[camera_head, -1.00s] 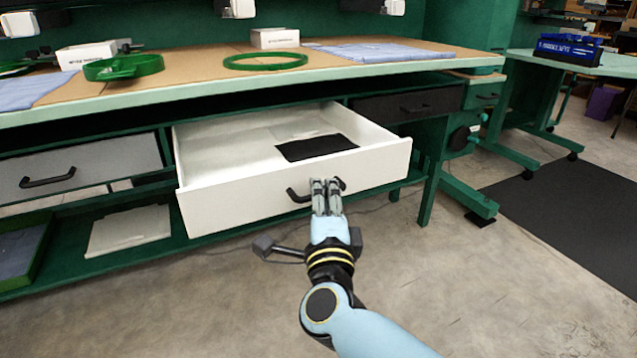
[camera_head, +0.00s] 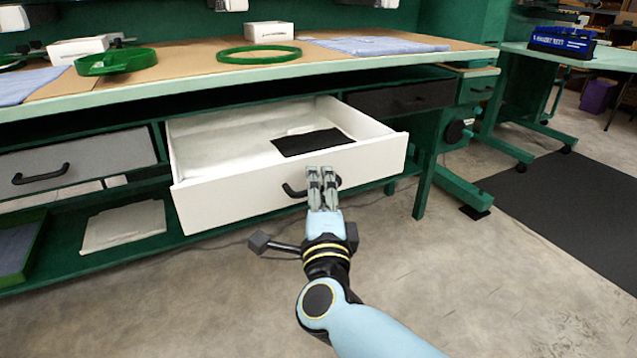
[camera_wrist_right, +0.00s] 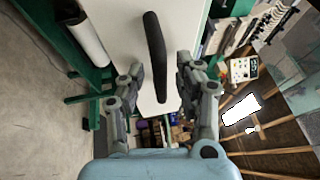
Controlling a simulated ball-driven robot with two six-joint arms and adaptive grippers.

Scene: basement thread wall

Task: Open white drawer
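The white drawer (camera_head: 250,197) is pulled well out from under the workbench. A flat black item (camera_head: 312,142) lies inside it. Its black handle (camera_head: 292,190) is on the front panel, with its middle partly hidden behind my right gripper (camera_head: 322,175). In the right wrist view the handle (camera_wrist_right: 155,45) runs lengthwise between the two fingers of the gripper (camera_wrist_right: 160,75). The fingers are apart, with a gap on each side of the handle. My left gripper is in neither view.
A grey drawer (camera_head: 80,165) is at the left and a dark drawer (camera_head: 405,99) at the right, both shut. Green rings (camera_head: 259,54) and small boxes lie on the bench top (camera_head: 190,75). The floor (camera_head: 220,300) in front is clear. A green bench leg (camera_head: 425,180) stands right of the drawer.

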